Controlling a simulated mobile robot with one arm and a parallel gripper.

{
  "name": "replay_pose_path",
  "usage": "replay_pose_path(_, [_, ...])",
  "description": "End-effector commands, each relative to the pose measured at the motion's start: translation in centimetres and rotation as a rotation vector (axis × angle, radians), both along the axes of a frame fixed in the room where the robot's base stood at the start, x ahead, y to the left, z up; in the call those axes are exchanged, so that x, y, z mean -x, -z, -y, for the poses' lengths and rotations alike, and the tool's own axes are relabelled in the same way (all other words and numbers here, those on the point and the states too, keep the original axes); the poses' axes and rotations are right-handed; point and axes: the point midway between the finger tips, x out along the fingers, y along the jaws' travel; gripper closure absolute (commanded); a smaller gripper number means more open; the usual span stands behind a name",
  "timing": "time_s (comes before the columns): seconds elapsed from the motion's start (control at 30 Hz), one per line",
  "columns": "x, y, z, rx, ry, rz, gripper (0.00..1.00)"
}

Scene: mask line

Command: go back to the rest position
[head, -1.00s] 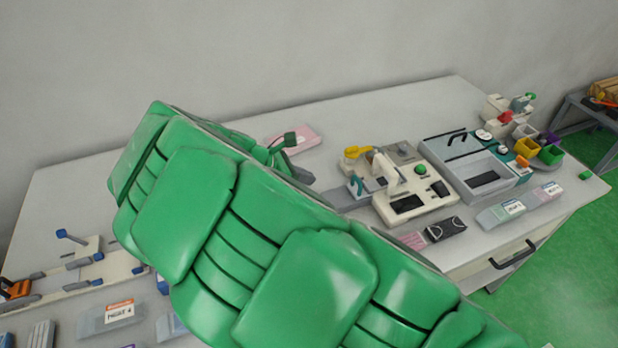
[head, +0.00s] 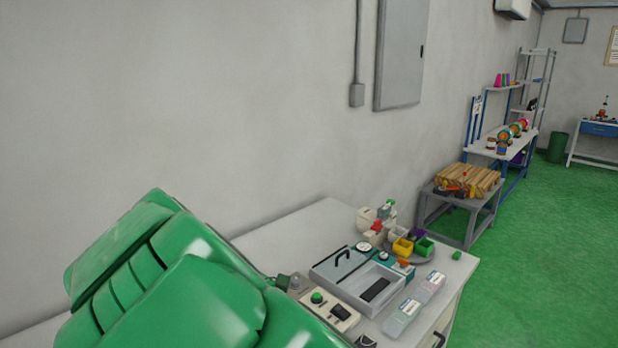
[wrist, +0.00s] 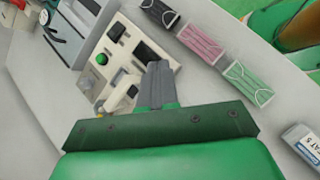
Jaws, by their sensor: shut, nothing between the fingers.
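My gripper (wrist: 160,82) shows in the wrist view with its grey fingers together and nothing between them. It is over the table top, with the cream machine (wrist: 128,50) with a green button beyond its tips. A black mask (wrist: 159,13), a pink mask (wrist: 200,43) and a green mask (wrist: 248,83) lie in a row to the right of the fingers, apart from them. In the head view my green arm fills the lower left and hides much of the table (head: 285,227); my fingertips cannot be made out there.
A grey tray unit (head: 358,280) with a black handle, clear boxes (head: 403,318) and small coloured bins (head: 402,246) stand at the table's right end. A low grey stand (head: 463,202) holds wooden pieces. Green floor (head: 530,260) is open at the right.

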Motion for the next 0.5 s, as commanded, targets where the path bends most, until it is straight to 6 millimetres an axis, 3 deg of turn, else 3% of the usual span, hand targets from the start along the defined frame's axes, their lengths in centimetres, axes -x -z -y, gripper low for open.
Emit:
replay_pose_path(0.03, [0.3,-0.7,2.2,-0.037,0.079,0.013,1.0])
replay_pose_path(0.2, [2.1,-1.8,8.0,-0.152,0.327,0.05,1.0])
replay_pose_path(0.5, [7.2,-3.0,15.3,-0.345,0.743,0.105,1.0])
